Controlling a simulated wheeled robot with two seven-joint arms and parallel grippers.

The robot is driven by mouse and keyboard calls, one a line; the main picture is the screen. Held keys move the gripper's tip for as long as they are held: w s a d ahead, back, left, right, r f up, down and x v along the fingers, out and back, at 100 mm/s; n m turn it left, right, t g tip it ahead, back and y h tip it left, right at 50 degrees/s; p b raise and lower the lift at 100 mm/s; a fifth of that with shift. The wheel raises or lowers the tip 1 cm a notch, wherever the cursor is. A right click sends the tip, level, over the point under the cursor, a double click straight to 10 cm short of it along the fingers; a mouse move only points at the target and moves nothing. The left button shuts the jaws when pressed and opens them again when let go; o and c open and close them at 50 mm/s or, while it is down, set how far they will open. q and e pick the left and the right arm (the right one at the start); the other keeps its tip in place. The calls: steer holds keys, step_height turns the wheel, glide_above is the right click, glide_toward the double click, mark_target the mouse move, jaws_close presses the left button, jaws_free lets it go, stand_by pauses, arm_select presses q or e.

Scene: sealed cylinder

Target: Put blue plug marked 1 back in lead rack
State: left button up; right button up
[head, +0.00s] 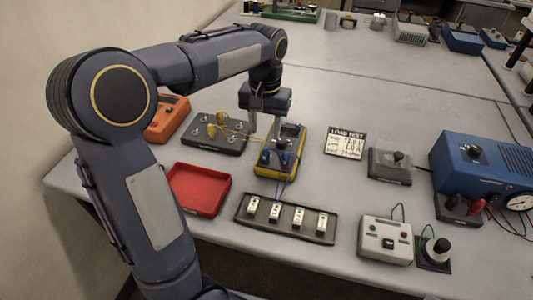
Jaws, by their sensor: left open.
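Two blue plugs stand side by side at the front of the yellow-cased meter (274,172), a left one (265,156) and a right one (285,158). Their marks are too small to read. A dark board with ring-like holders and yellow leads (231,150) lies left of the meter; it looks like the lead rack, though no label is readable. My left gripper (267,127) points down over the back of the meter, open, with nothing seen between its fingers. It is behind and apart from the blue plugs. My right gripper is not in view.
A red tray (200,209) lies at the front left. A dark strip with several white blocks (285,233) lies in front of the meter, with thin blue leads running towards it. A load test card (345,142) and a grey box (390,164) are at right.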

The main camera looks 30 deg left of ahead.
mark_target(266, 148)
arm_select(q)
steer(key=shift+f, duration=0.1)
step_height(266, 148, down, 8)
steer(key=b, duration=0.6)
steer(key=shift+b, duration=0.3)
steer(key=shift+f+b, duration=0.3)
steer(key=shift+f, duration=0.15)
steer(key=shift+r+p, duration=0.1)
steer(key=shift+p, duration=0.35)
stand_by(0.3)
jaws_close()
steer(key=shift+r, duration=0.1)
stand_by(0.3)
